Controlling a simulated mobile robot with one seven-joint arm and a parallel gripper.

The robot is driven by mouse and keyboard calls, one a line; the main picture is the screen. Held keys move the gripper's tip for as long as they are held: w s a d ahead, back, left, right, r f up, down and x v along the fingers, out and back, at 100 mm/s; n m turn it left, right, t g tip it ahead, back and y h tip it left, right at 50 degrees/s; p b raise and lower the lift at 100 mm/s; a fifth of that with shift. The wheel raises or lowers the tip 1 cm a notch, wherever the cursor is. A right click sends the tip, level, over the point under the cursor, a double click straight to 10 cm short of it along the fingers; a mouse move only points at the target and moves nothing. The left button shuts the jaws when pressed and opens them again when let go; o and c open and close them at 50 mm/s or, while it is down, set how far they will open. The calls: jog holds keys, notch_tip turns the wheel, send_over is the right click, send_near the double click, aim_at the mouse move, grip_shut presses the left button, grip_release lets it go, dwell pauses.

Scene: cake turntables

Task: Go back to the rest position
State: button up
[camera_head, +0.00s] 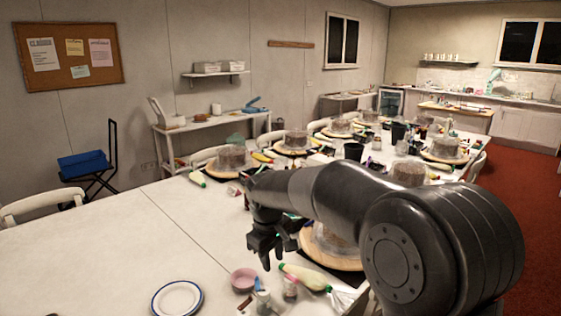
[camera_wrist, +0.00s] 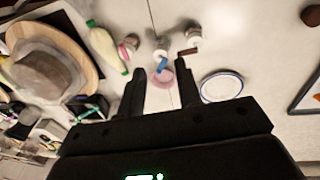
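My gripper (camera_head: 268,246) hangs above the white table (camera_head: 120,245), left of the nearest turntable, with my dark arm reaching in from the right. In the wrist view my gripper (camera_wrist: 160,78) has its two fingers apart, with nothing held between them. Beyond the fingertips, a pink bowl (camera_wrist: 162,78) lies on the table, apart from the gripper. It also shows in the head view (camera_head: 243,279).
A white plate with a blue rim (camera_head: 177,298) lies at the front. A green-white piping bag (camera_head: 306,277) and a wooden turntable with a cake (camera_head: 335,255) are close by. Several more turntables stand further back. The table's left part is clear.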

jog(key=s+d+r+m+t, duration=0.1)
jog(key=s+d+r+m, duration=0.2)
jog(key=s+d+r, duration=0.35)
jog(key=s+d+f+m+t, duration=0.1)
jog(key=s+d+m, duration=0.2)
jog(key=s, duration=0.7)
jog(key=s+d+m+t, duration=0.2)
jog(key=s+d, duration=0.5)
jog(key=s, duration=0.4)
jog(key=shift+s+d+f+m+y, duration=0.2)
jog(key=shift+d+f+m+y, duration=0.15)
jog(key=shift+m, duration=0.45)
